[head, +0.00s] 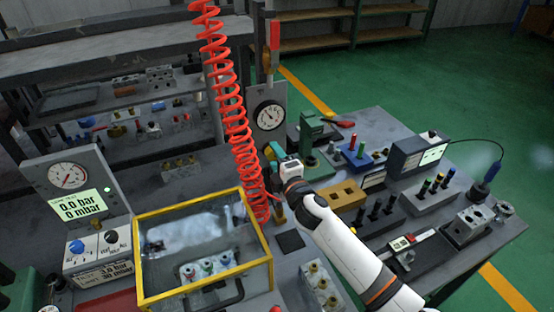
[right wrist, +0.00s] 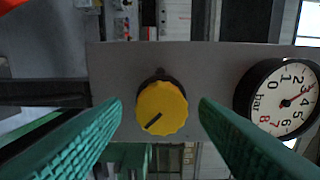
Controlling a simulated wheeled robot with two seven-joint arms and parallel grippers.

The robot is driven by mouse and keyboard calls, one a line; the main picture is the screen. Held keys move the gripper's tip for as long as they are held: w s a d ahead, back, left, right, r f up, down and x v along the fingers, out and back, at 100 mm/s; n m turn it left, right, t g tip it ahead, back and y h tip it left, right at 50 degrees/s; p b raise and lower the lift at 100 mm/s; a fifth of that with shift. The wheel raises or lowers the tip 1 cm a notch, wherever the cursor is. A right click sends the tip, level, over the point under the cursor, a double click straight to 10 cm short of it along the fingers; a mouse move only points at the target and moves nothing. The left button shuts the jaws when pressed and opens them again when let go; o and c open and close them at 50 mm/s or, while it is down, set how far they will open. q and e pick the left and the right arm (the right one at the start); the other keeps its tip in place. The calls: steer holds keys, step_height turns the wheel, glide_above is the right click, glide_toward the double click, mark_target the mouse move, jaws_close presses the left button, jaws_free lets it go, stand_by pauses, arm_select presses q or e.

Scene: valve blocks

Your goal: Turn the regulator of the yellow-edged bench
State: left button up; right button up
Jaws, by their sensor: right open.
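The regulator is a round yellow knob (right wrist: 162,108) with a dark pointer mark, on a grey panel (right wrist: 210,65). A white pressure gauge (right wrist: 284,97) sits to its right in the right wrist view. The gauge panel (head: 268,90) stands at the bench's back in the head view, where I cannot make out the knob. My right gripper (head: 273,172) is in front of this panel, below the gauge. Its green fingers (right wrist: 160,110) are open, one either side of the knob, with visible gaps and nothing held. My left gripper is not in view.
A red coiled hose (head: 230,110) hangs just left of my right gripper. A yellow-framed clear case (head: 257,228) stands in front. The bench (head: 455,262) carries a vise, blocks and a caliper on the right. A display with a dial (head: 68,176) stands left.

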steer(key=b+v, duration=0.1)
steer(key=v, duration=1.1)
steer(key=shift+b, duration=0.35)
steer(key=shift+s+d+f, duration=0.1)
steer(key=shift+f, duration=0.05)
